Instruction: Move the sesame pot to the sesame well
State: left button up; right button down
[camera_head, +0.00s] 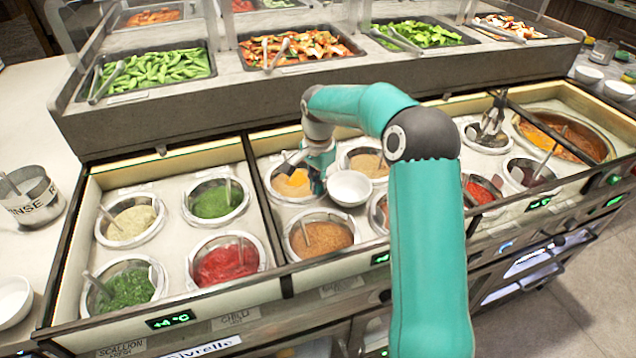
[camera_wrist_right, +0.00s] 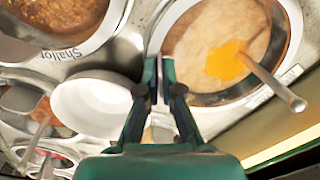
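My right gripper (camera_head: 318,184) is low at the right edge of a round metal pot of tan sauce with an orange patch (camera_head: 292,181). In the right wrist view its fingertips (camera_wrist_right: 160,75) are close together at the rim of that pot (camera_wrist_right: 190,60), with a narrow pale strip between them. I cannot tell whether they clamp the rim. A second pot of tan sauce (camera_head: 369,163) stands to the right, behind the white bowl. I cannot read which one is labelled sesame. My left gripper is out of view.
A white bowl (camera_head: 349,188) sits right beside my right gripper. A spoon handle (camera_wrist_right: 270,76) sticks out of the pot. A shallot pot (camera_head: 321,235) is in front. My right forearm hides part of the right bay.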

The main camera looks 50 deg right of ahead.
jog(key=c, duration=1.3)
grip_release()
jog(key=shift+o, duration=0.5)
jog(key=shift+s+f, duration=0.1)
jog(key=shift+f, duration=0.1)
jog(key=o, duration=0.6)
jog(key=shift+r, duration=0.1)
jog(key=shift+r, duration=0.1)
notch_tip(320, 180, up, 11)
jog(key=p, duration=0.9)
